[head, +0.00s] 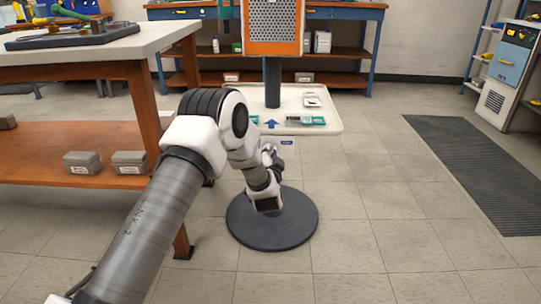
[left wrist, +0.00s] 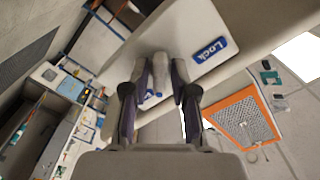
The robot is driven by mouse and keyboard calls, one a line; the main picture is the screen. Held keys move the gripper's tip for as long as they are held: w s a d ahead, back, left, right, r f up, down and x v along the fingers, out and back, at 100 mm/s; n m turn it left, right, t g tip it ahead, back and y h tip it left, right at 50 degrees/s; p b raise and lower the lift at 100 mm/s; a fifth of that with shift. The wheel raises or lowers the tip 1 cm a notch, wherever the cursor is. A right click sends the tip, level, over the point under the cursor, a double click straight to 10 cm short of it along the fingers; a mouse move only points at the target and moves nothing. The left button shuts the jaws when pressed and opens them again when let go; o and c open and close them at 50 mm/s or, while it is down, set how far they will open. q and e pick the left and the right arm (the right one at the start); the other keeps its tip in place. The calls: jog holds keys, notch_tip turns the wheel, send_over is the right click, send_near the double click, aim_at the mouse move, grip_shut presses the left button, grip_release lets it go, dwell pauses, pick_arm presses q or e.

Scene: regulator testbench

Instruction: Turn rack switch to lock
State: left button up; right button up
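The rack switch shows in the left wrist view as a pale grey handle (left wrist: 160,72) on a white panel (left wrist: 180,28). A blue label reading "Lock" (left wrist: 209,50) is on the panel to the right of the handle. Another blue label (left wrist: 151,94) is partly hidden behind the fingers. My left gripper (left wrist: 160,68) has one finger on each side of the handle and looks shut on it. In the head view my left gripper (head: 269,158) is small and partly hidden by my wrist, below the tray. The handle cannot be made out there. My right gripper is not in view.
A white tray (head: 328,118) holding small parts sits on a post below an orange perforated panel (head: 273,47). The round dark base (head: 272,230) is on the floor. A workbench (head: 100,48) with a lower shelf is at the left. Floor at the right is clear around a dark mat (head: 478,175).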

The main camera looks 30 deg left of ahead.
pick_arm(q)
grip_shut()
jog(key=shift+n, duration=0.3)
jog(key=n+p, duration=0.2)
jog(key=shift+r+n, duration=0.1)
jog(key=shift+n, duration=0.2)
jog(key=n+p, duration=0.1)
jog(key=n, duration=0.3)
jog(key=shift+p, duration=0.3)
jog(key=n, duration=0.5)
jog(key=shift+p, duration=0.35)
jog(key=n, duration=0.5)
jog(key=shift+n, duration=0.3)
